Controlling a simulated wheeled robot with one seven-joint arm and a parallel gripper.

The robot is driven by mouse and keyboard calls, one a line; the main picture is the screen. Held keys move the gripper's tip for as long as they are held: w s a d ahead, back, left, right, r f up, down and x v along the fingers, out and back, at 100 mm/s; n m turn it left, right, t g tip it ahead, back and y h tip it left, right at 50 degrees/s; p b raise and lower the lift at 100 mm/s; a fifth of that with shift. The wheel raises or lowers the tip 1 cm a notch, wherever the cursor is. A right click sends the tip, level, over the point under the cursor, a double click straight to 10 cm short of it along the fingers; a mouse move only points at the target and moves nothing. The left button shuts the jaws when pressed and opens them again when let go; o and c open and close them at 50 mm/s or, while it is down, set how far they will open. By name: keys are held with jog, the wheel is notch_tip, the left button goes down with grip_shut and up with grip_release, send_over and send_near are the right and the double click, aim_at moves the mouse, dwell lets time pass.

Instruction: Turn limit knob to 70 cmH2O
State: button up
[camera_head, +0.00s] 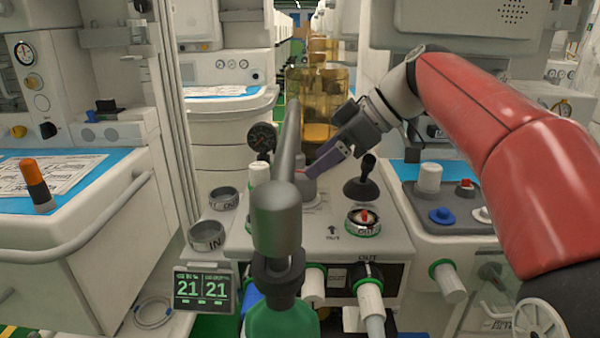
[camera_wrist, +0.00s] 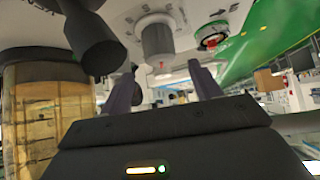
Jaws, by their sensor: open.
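The limit knob appears to be the short grey cylinder (camera_head: 309,190) on top of the light machine block, just right of the tall grey post. In the wrist view the grey knob (camera_wrist: 157,40) hangs from the top of the tilted picture, just beyond the fingertips and roughly centred between them. The scale around it is too small to read. My gripper (camera_head: 316,168) reaches in from the upper right with purple fingers at the knob's top. In the wrist view my gripper (camera_wrist: 162,68) is open, with nothing held. Contact with the knob cannot be told.
The grey post (camera_head: 277,205) stands close left of the knob and partly covers it. A black lever (camera_head: 363,182) and a red-centred dial (camera_head: 364,221) are to its right. A round gauge (camera_head: 262,138) and amber canisters (camera_head: 318,105) stand behind. A display (camera_head: 203,288) reads 21 and 21.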

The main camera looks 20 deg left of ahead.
aim_at(296, 180)
jog(key=x, duration=0.7)
jog(key=shift+s+a+f, duration=0.1)
jog(key=shift+a+f, duration=0.05)
jog(key=shift+f, duration=0.05)
jog(key=c, duration=1)
